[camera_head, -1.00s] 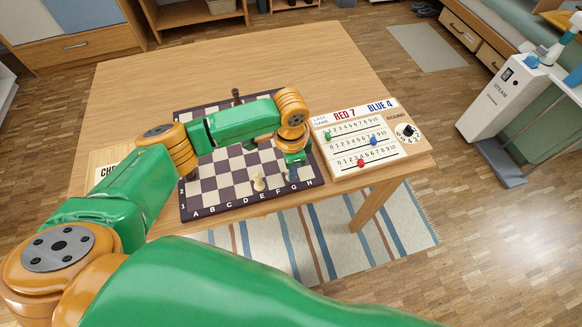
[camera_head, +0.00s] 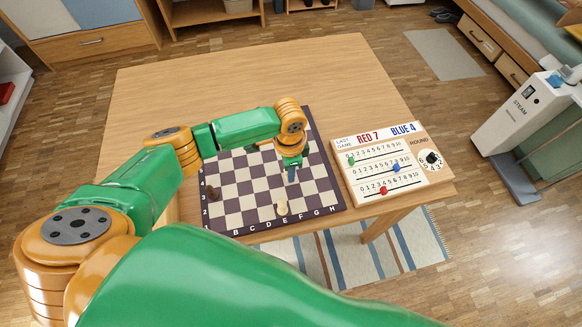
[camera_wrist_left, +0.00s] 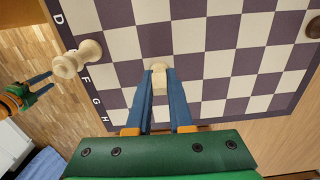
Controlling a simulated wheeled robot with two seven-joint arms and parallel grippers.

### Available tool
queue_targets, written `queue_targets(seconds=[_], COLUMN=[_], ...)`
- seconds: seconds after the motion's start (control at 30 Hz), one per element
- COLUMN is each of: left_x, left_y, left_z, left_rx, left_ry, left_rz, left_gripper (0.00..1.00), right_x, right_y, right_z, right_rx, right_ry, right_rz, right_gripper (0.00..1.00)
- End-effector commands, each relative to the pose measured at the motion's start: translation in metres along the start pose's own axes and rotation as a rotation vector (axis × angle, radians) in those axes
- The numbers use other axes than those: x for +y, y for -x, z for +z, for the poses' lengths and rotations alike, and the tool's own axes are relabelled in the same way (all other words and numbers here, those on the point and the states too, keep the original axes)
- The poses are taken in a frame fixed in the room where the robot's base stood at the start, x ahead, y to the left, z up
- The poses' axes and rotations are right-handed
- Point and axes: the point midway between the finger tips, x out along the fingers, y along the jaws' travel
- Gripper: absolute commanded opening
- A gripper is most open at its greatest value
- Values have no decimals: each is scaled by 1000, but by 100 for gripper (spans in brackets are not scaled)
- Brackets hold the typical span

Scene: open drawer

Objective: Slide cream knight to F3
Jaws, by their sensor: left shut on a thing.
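The cream knight (camera_wrist_left: 159,80) is between the blue fingertips of my left gripper (camera_wrist_left: 159,72), which is shut on it. In the head view my left gripper (camera_head: 291,174) points down at the chessboard (camera_head: 325,196), around column F and the third row. The exact square is hard to tell, because the fingers cover the knight there. My right gripper (camera_wrist_left: 40,84) shows at the left edge of the left wrist view, its fingertips apart and empty, beside the board.
A taller cream piece (camera_head: 282,207) stands on the near row around E, also in the left wrist view (camera_wrist_left: 77,60). A dark piece (camera_head: 213,193) stands at the board's left edge. The scoreboard (camera_head: 390,165) lies right of the board. The table beyond is clear.

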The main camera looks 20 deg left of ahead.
Motion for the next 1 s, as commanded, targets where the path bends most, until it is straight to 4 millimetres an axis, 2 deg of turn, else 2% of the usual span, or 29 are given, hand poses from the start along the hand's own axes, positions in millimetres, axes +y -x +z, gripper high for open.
queue_targets(seconds=[0.17, 0.2, 0.3, 0.33, 0.67, 1.0], left_x=[0, 0, 0, 0, 0, -1], left_y=[0, 0, 0, 0, 4, 59], left_z=[0, 0, 0, 0, 0, -1], left_rx=[0, 0, 0, 0, 1, 3], left_ry=[0, 0, 0, 0, -1, 0], left_rz=[0, 0, 0, 0, 0, -1], left_gripper=[0, 22, 49, 54, 54, 54], right_x=[0, 0, 0, 0, 0, 0], right_y=[0, 0, 0, 0, 0, 2], right_z=[0, 0, 0, 0, 0, 0], right_rx=[0, 0, -1, -1, -1, -1], right_ry=[0, 0, 0, 0, 0, 0], right_rz=[0, 0, 0, 0, 1, 1], right_gripper=[50, 50, 50, 50, 50, 50])
